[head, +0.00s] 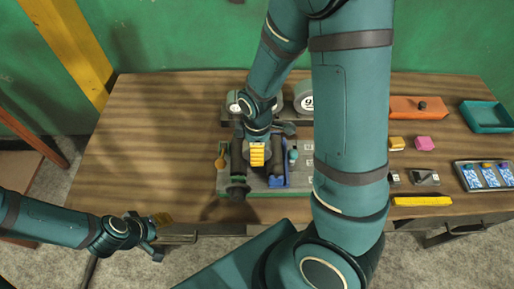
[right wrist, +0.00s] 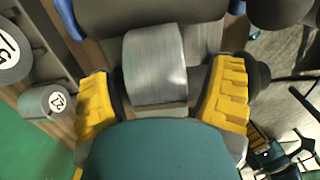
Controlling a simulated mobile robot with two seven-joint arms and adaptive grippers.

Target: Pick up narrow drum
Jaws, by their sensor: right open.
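My right gripper (head: 257,154) is low over the grey board (head: 215,187) in the middle of the table. In the right wrist view the yellow pads of my right gripper (right wrist: 165,95) are spread wide. A smooth grey metal cylinder (right wrist: 155,65) shows between them; I cannot tell whether the pads touch it. Which piece is the narrow drum is not certain. In the head view a dark roller (head: 237,165) lies just left of the gripper, and my arm hides part of the board. My left gripper (head: 153,232) is off the table's front left edge; its jaws are unclear.
Round-faced numbered pieces (head: 307,102) stand behind the gripper; one marked 12 (right wrist: 57,99) shows in the wrist view. A teal tray (head: 487,116), an orange block (head: 410,107) and a card tray (head: 484,176) lie right. The table's left is clear.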

